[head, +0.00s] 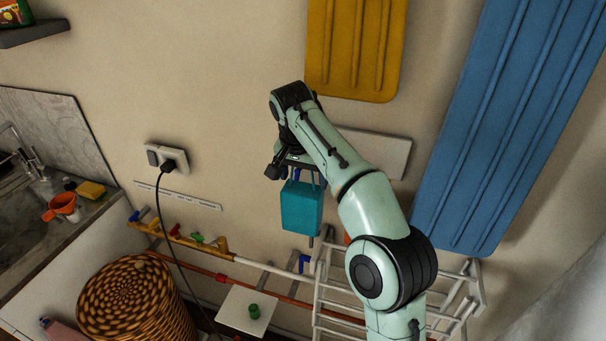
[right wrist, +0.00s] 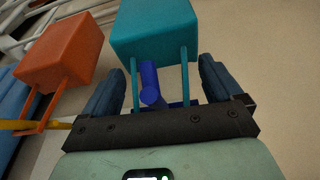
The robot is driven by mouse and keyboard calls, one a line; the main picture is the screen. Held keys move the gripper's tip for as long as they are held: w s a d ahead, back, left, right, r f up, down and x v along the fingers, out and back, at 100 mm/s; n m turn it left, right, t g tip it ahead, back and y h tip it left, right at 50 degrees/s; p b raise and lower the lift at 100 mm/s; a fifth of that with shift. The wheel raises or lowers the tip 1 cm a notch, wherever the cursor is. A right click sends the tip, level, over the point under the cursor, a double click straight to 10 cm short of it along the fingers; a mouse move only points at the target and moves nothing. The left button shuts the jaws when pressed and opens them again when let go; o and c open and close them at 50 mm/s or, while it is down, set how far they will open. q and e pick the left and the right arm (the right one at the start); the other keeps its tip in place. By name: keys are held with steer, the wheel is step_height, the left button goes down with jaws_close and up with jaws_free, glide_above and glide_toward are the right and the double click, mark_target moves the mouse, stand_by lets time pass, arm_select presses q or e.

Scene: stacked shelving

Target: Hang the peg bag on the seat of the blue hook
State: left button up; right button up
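A teal box-shaped bag (head: 302,208) with two thin straps, apparently the peg bag, hangs just below my right gripper (head: 298,172) in the head view. In the right wrist view the bag (right wrist: 155,30) is ahead, its straps running back between the fingers of my right gripper (right wrist: 160,80). The fingers stand wide apart, with gaps to the straps. The blue hook (right wrist: 150,82) shows between the straps; its rounded end points toward the wrist camera. The handle's top is partly hidden by the gripper body, so its contact with the hook is unclear. My left gripper is not in view.
An orange bag (right wrist: 62,52) hangs on a yellow hook (right wrist: 50,125) beside the teal one. A white drying rack (head: 335,290) stands below my arm. Yellow (head: 355,45) and blue (head: 510,120) ribbed boards hang on the wall. A cable runs from a socket (head: 166,157).

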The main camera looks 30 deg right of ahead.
steer(key=shift+a, duration=0.1)
stand_by(0.4)
steer(key=shift+p+v, duration=0.45)
steer(key=shift+v, duration=1.85)
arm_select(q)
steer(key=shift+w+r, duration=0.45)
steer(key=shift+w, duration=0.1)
arm_select(e)
steer(key=shift+v, duration=1.25)
steer(key=shift+o, duration=0.7)
